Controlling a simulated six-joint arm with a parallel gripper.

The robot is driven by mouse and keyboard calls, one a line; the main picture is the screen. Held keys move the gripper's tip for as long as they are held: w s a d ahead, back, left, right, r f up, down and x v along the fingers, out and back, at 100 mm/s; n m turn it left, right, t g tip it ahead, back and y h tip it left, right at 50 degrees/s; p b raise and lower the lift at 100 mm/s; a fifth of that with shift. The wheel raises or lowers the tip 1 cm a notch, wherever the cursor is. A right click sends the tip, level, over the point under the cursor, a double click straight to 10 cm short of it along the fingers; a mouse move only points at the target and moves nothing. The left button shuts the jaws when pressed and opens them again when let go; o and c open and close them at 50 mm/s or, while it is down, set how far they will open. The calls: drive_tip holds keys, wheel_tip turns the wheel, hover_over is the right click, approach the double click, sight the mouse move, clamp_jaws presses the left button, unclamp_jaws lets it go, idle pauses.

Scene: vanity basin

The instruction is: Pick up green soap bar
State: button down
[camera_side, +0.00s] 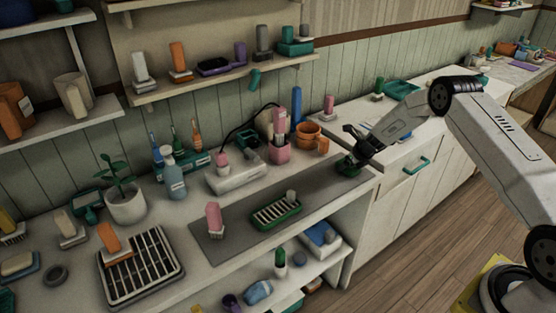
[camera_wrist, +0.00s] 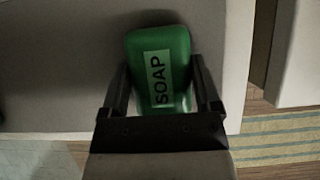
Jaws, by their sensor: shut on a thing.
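The green soap bar (camera_wrist: 178,48) has a pale label reading SOAP and fills the space between my gripper's fingers in the wrist view. My gripper (camera_wrist: 162,88) is shut on it, with one dark finger along each side. In the side view, my gripper (camera_side: 352,158) is low at the right end of the grey mat (camera_side: 245,237), near the counter's front edge. The green soap bar (camera_side: 347,168) shows there as a small dark green shape under the fingers, partly hidden by them. I cannot tell whether it still touches the mat.
Terracotta pots (camera_side: 308,133) and a pink cup (camera_side: 280,153) stand behind. An open shelf (camera_side: 335,262) lies below the counter's front edge.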

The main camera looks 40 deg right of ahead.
drive_tip(key=shift+r, duration=0.15)
drive_tip(key=shift+r, duration=0.9)
drive_tip(key=v, duration=0.2)
drive_tip(key=a+v, duration=0.1)
drive_tip(key=v, duration=0.4)
drive_tip(key=shift+s+a+r, duration=0.2)
drive_tip(key=shift+s, duration=0.15)
drive_tip(key=s+a+r, duration=0.3)
drive_tip(key=s+r, duration=0.1)
drive_tip(key=s, duration=0.5)
drive_tip(key=shift+r, duration=0.2)
drive_tip(key=shift+c, duration=1.8)
unclamp_jaws()
clamp_jaws()
